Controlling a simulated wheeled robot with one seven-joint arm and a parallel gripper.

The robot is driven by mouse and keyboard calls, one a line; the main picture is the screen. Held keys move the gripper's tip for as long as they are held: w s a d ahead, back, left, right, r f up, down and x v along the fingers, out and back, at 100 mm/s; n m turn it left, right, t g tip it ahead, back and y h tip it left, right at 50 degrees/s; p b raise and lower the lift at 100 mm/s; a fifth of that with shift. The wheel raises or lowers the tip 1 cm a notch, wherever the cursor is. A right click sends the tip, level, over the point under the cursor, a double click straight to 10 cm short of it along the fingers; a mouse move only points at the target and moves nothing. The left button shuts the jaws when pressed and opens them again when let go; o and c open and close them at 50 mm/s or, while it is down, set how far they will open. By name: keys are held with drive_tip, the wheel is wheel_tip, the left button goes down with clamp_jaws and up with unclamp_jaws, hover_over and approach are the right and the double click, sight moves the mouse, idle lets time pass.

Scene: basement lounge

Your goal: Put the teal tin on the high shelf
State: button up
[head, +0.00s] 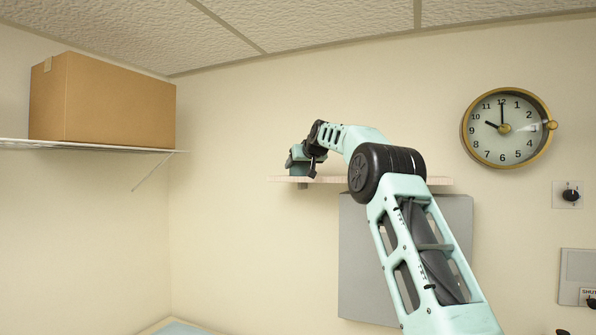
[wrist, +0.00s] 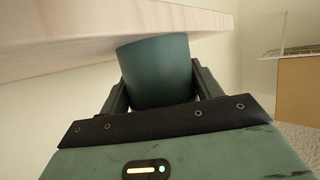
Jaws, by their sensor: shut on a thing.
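The teal tin (wrist: 157,72) is a dark, plain cylinder between the two black fingers of my gripper (wrist: 158,88) in the wrist view. My gripper is shut on it. In the head view the tin (head: 299,169) is small and partly covered by my gripper (head: 307,160), at the left end of the pale wooden high shelf (head: 282,179). In the wrist view, where the ceiling shows low in the picture, the tin's far end meets the pale shelf board (wrist: 95,45). Whether its base rests fully on the board I cannot tell.
A cardboard box (head: 103,101) stands on a white wall shelf (head: 90,145) at the left. A grey panel (head: 352,260) hangs below the wooden shelf, behind my arm. A round clock (head: 507,128) is on the wall at right. My forearm hides the middle of the wooden shelf.

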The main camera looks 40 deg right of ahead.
drive_tip(key=shift+s+r, duration=0.1)
drive_tip(key=shift+r, duration=0.1)
drive_tip(key=shift+f, duration=0.1)
drive_tip(key=o, duration=0.7)
drive_tip(key=shift+f, duration=0.15)
drive_tip(key=o, duration=0.4)
